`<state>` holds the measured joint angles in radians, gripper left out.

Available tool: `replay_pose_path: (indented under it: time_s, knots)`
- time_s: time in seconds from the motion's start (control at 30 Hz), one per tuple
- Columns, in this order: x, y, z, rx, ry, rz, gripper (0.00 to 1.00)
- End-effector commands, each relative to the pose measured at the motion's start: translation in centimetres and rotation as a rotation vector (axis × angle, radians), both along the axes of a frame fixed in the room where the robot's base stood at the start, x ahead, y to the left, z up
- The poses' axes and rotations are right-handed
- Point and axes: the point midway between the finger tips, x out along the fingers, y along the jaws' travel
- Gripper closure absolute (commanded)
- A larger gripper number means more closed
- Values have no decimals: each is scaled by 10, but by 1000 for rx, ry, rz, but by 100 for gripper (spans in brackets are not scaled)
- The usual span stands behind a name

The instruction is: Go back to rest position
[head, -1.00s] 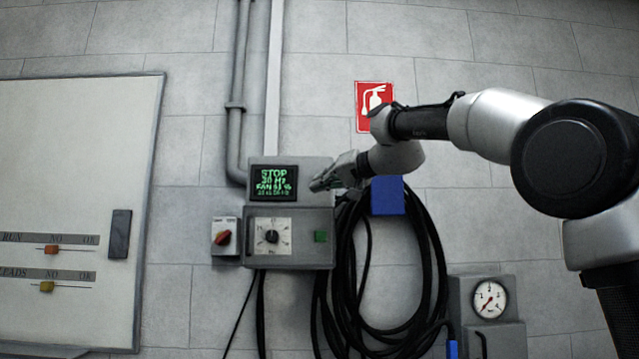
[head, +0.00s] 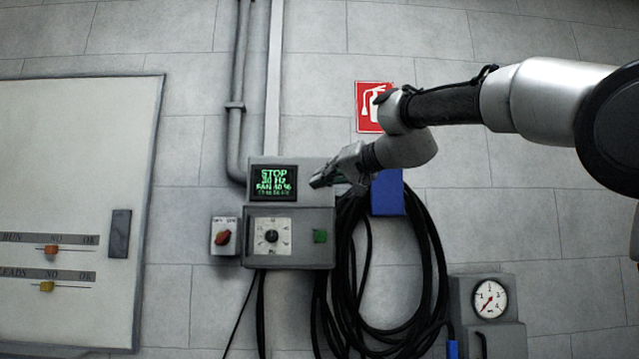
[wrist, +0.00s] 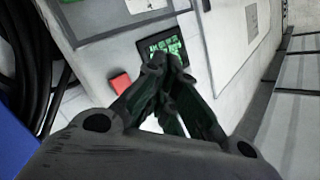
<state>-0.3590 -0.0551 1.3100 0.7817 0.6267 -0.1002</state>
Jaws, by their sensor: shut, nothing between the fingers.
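My gripper (head: 322,180) is at the upper right of the grey control box (head: 322,220) in the head view, in front of the wall. Its fingers are together and empty. In the wrist view my gripper (wrist: 168,62) points toward the box's green-lit display (wrist: 165,45), covering part of it. In the head view the display (head: 274,182) reads STOP with further green lines. I cannot tell whether the fingertips touch the box. A dial (head: 272,237) and a green button (head: 320,236) sit below the display.
A red-handled switch (head: 223,237) is left of the box. Coiled black cable hangs on a blue holder (head: 388,196) to its right. A gauge unit (head: 490,298) is at lower right. A whiteboard (head: 70,180) with sliders is at left. A red extinguisher sign (head: 372,106) is behind my arm.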

Motion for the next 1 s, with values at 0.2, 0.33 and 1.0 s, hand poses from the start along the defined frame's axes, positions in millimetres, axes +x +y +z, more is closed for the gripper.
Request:
replay_pose_path:
  time_s: [0.2,0.33,1.0]
  knots:
    - [0,0,0,0,0,0,100]
    - [0,0,0,0,0,0,100]
    - [-4,-12,-92,-179,153,14,100]
